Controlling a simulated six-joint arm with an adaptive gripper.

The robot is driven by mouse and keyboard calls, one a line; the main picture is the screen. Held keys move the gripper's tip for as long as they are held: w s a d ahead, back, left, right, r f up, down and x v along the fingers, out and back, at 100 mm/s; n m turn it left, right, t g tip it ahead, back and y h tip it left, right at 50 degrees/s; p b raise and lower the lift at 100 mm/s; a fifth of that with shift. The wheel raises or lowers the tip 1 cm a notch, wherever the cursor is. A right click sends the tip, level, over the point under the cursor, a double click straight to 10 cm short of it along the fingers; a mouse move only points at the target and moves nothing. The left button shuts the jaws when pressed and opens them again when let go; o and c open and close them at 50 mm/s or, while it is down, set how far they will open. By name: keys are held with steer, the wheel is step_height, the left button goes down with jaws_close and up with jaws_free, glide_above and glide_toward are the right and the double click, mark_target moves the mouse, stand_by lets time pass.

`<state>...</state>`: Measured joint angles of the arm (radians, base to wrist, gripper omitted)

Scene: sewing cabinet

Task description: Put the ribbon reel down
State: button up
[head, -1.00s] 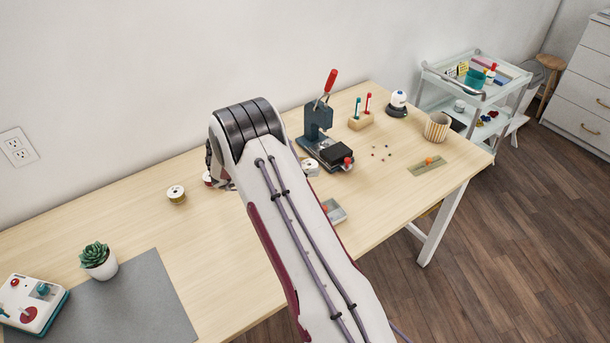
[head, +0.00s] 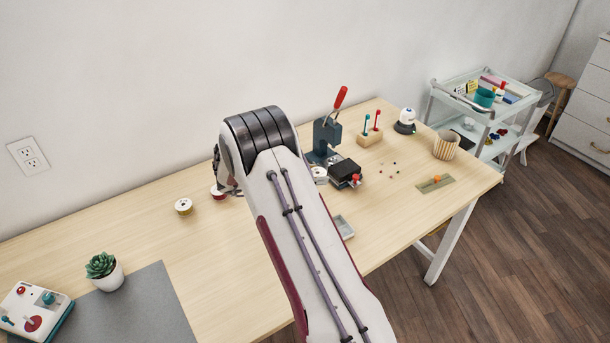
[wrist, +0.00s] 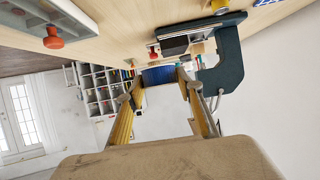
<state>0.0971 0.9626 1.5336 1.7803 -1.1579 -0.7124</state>
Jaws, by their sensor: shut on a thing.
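In the wrist view my gripper (wrist: 159,82) is shut on a blue ribbon reel (wrist: 158,74), held between the two fingertips. The wrist view is tilted, with the table along the top. The reel appears close to the dark press; whether it touches the table I cannot tell. In the head view my arm hides the held reel and most of the gripper. A gold reel (head: 183,206), a red reel (head: 217,193) and a whitish reel (head: 320,174) stand on the table (head: 130,220).
The press (head: 325,140) with its red lever stands behind my arm; it shows in the wrist view too (wrist: 228,62). A small grey tray (head: 345,228) is partly hidden by my arm. A striped cup (head: 446,145) is at the right.

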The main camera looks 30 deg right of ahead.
steer(key=shift+w+d+r, duration=0.3)
steer(key=shift+w, duration=0.15)
steer(key=w+a+r+n+t+y, duration=0.1)
steer(key=w+r+n+t+y, duration=0.15)
steer(key=w+n+t, duration=0.45)
steer(key=w+a+r+n+t+y, duration=0.1)
steer(key=w+r+n+t+y, duration=0.15)
steer(key=w, duration=0.75)
steer(key=a+f+n+t+y, duration=0.3)
steer(key=a+f+n+y, duration=0.2)
steer(key=a+n+y, duration=0.1)
steer(key=shift+w+a+f+n, duration=0.15)
steer(key=shift+w+a+n, duration=0.1)
steer(key=shift+a+n, duration=0.4)
steer(key=shift+f, duration=0.1)
steer(key=shift+f, duration=3)
